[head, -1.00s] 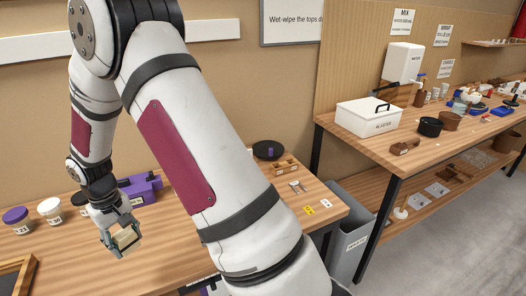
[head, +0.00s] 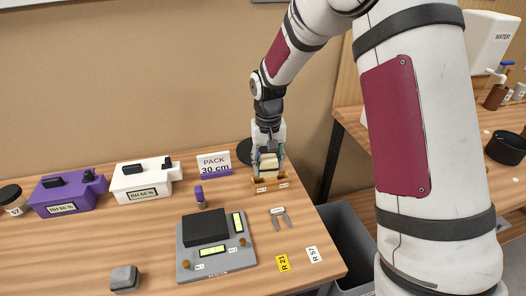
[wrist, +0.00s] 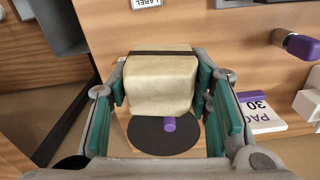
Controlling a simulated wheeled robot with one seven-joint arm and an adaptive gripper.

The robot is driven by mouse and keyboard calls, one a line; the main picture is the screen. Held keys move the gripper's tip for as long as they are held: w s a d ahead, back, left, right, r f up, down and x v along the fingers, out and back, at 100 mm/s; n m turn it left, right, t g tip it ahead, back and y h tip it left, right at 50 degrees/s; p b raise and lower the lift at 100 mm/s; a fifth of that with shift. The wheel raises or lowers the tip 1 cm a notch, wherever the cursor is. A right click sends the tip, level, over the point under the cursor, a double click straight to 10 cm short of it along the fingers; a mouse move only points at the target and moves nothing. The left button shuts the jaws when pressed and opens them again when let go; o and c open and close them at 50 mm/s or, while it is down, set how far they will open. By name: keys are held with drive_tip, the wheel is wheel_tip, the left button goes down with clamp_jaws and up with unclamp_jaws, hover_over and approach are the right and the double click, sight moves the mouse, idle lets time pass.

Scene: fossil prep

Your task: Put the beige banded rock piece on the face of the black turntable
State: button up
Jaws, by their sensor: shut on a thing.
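The beige banded rock piece (wrist: 160,85) is a block with a dark band across it. It also shows in the head view (head: 269,170). My gripper (head: 268,158) is shut on it, with its green-padded fingers on either side in the wrist view (wrist: 165,100). The black turntable (head: 244,151) stands at the back right of the bench, partly hidden behind my gripper. Its round black face (wrist: 165,142) shows beyond the rock in the wrist view, with a small purple part on it.
A wooden block with labels (head: 270,184) is just in front of the turntable. A grey bin (head: 350,245) stands beyond the right edge.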

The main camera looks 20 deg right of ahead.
sight(261, 161)
drive_tip(key=w+f+m+b, duration=0.1)
drive_tip(key=w+b, duration=0.2)
drive_tip(key=w, duration=0.3)
drive_tip(key=w+d+f+m+b, duration=0.1)
drive_tip(key=w+f+b, duration=0.1)
drive_tip(key=w+b, duration=0.2)
drive_tip(key=w+d+f+b, duration=0.1)
drive_tip(key=w+b, duration=0.3)
drive_tip(key=w, duration=0.6)
drive_tip(key=shift+w+d+f+m, duration=0.2)
drive_tip(key=shift+d+f+m, duration=0.1)
drive_tip(key=shift+m, duration=0.1)
drive_tip(key=shift+f, duration=1.7)
drive_tip(key=shift+f+b, duration=0.2)
drive_tip(key=shift+b, duration=0.1)
drive_tip(key=o, duration=1.4)
